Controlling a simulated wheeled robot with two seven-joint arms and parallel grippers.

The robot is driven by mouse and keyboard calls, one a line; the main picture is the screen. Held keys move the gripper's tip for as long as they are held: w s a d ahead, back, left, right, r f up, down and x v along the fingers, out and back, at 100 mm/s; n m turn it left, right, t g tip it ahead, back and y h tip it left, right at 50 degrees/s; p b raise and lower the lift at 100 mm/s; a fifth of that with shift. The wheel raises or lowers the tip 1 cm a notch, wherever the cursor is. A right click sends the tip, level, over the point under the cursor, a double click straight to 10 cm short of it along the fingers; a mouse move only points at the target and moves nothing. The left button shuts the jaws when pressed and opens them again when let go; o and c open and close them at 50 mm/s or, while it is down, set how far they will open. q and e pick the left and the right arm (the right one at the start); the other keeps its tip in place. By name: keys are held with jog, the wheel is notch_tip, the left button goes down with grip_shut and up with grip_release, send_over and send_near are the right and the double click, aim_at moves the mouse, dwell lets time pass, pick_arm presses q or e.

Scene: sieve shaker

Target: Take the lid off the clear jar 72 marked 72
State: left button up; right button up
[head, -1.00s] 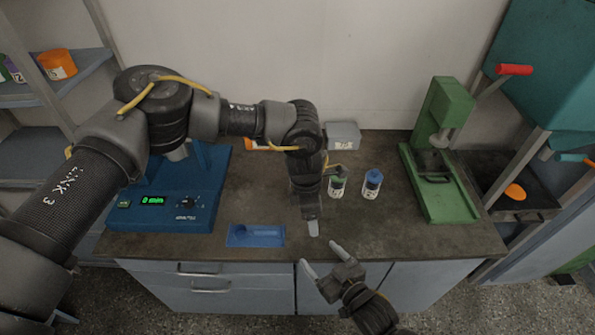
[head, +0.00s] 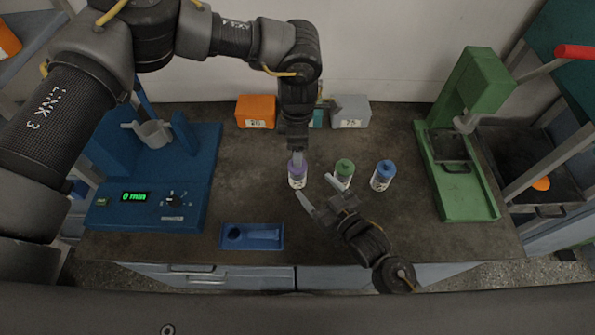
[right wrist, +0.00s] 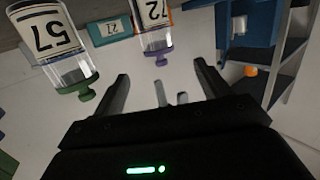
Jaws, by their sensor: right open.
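The clear jar 72 (head: 298,180), with its purple lid (head: 297,164) on, stands upright on the bench, leftmost of three jars. In the right wrist view, upside down, its label reads 72 (right wrist: 152,14). My left gripper (head: 297,153) points down just above the lid; in the wrist view its fingertips (right wrist: 171,97) look apart, with nothing between them and a gap to the lid.
A green-lidded jar 57 (head: 343,173) and a blue-lidded jar (head: 383,177) stand close on the right. A blue tray (head: 252,244) lies in front, the blue shaker (head: 150,210) at left, a green press (head: 470,205) at right. Orange (head: 256,108) and grey (head: 350,110) bins stand behind.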

aim_at(303, 172)
pick_arm(q)
jog(key=shift+w+f, duration=0.15)
jog(key=shift+w, duration=0.05)
pick_arm(e)
jog(key=x, duration=0.9)
jog(key=shift+w+f, duration=0.15)
jog(key=shift+w, duration=0.05)
pick_arm(q)
jog(key=shift+w, duration=0.1)
pick_arm(e)
jog(key=shift+w+a+f, duration=0.15)
jog(key=shift+w+a, duration=0.1)
jog(key=shift+w, duration=0.2)
jog(key=shift+s, duration=0.1)
jog(key=shift+c, duration=0.9)
jog(key=c, duration=1.2)
jog(key=o, duration=1.4)
jog(key=shift+c, duration=0.2)
